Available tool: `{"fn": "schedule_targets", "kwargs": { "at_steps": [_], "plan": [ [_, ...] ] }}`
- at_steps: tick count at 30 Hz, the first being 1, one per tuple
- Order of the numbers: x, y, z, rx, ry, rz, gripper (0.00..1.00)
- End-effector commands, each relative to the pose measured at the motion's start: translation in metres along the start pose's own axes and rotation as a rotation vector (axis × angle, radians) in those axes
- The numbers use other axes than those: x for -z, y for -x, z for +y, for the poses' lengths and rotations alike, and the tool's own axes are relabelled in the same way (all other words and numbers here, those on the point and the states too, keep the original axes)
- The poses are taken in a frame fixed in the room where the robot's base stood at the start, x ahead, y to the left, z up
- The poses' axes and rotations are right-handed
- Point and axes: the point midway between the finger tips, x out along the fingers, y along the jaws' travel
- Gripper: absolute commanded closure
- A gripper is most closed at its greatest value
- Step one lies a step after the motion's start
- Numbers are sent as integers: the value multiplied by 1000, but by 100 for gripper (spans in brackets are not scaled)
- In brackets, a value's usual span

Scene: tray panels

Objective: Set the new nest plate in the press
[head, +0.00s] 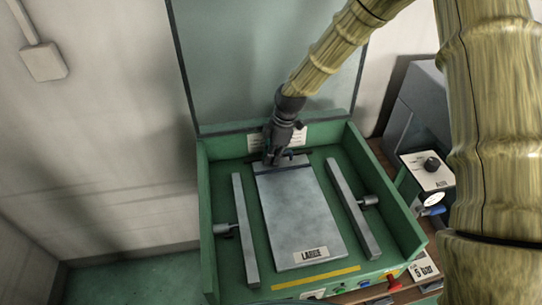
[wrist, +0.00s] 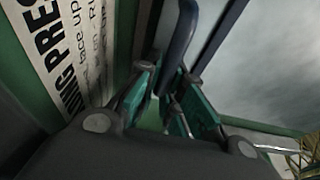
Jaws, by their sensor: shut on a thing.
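The nest plate (head: 300,215) is a flat grey plate with a "LARGE" label at its near end. It lies between two grey bars in the green press bed (head: 345,278); I cannot tell whether it rests fully on the floor of the bed. My gripper (head: 276,161) is at the plate's far end, pointing down. In the wrist view my gripper (wrist: 170,95) is shut on a dark blue bar, seemingly the plate's handle (wrist: 178,40). The grey plate surface (wrist: 265,70) shows to the right. The grip itself is partly hidden.
The left bar (head: 245,230) and right bar (head: 354,208) flank the plate, each with a knob on its outer side. Green walls enclose the bed. A panel with buttons and a red knob (head: 394,284) is at the front.

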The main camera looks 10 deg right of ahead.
Motion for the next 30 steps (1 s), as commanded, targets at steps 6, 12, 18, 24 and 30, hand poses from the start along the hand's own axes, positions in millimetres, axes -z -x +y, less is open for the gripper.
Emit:
{"fn": "schedule_targets", "kwargs": {
  "at_steps": [6,12,18,24,30],
  "plan": [
    [-4,-10,-9,20,-3,-4,80],
    [-5,-10,-9,20,-3,-4,66],
    [-5,-9,-8,17,-4,-4,66],
    [-4,-7,-6,13,-3,-4,66],
    [-3,-6,-4,10,-2,-3,66]
  ]
}}
